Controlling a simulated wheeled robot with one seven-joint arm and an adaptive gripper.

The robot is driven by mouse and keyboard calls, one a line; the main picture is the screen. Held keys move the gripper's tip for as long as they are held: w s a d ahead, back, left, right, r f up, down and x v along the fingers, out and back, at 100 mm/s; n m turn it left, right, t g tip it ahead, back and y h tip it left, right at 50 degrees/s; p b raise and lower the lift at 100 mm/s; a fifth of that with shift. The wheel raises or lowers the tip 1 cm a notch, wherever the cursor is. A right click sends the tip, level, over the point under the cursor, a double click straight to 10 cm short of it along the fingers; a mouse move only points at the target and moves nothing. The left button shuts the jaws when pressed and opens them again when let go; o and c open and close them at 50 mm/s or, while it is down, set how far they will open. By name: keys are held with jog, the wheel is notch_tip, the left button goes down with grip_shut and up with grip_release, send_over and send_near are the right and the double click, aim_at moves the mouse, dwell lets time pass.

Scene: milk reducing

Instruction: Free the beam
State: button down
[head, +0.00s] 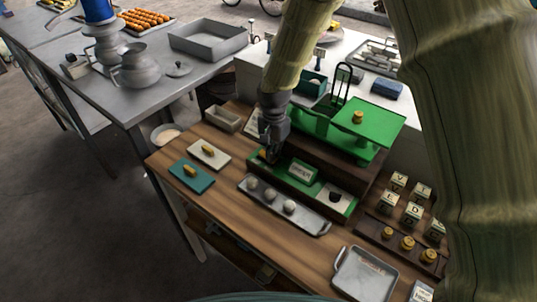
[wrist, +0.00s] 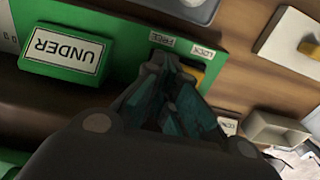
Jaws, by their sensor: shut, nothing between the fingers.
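My gripper (head: 270,152) is shut and empty, pointing down at the left end of the green panel on the wooden bench. In the wrist view the fingertips (wrist: 166,64) are near the FREE label (wrist: 161,39). A yellow piece (wrist: 194,74) lies by the LOCK label (wrist: 202,53), right beside the fingers and partly hidden by them. The yellow piece also shows in the head view (head: 262,154). I cannot tell whether the fingers touch it. A green raised plate (head: 385,116) with a brass knob (head: 357,117) stands behind; the beam itself is not clearly told apart.
A green UNDER sign (wrist: 62,52) sits on the panel. A tray with round pieces (head: 253,197) lies in front. A white plate (head: 209,153) and a teal plate (head: 190,177) with yellow pieces are at left. Lettered cubes (head: 388,202) and brass weights (head: 407,243) stand at right.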

jog(key=shift+r, duration=0.15)
jog(key=shift+r+p, duration=2.35)
jog(key=shift+r, duration=1.05)
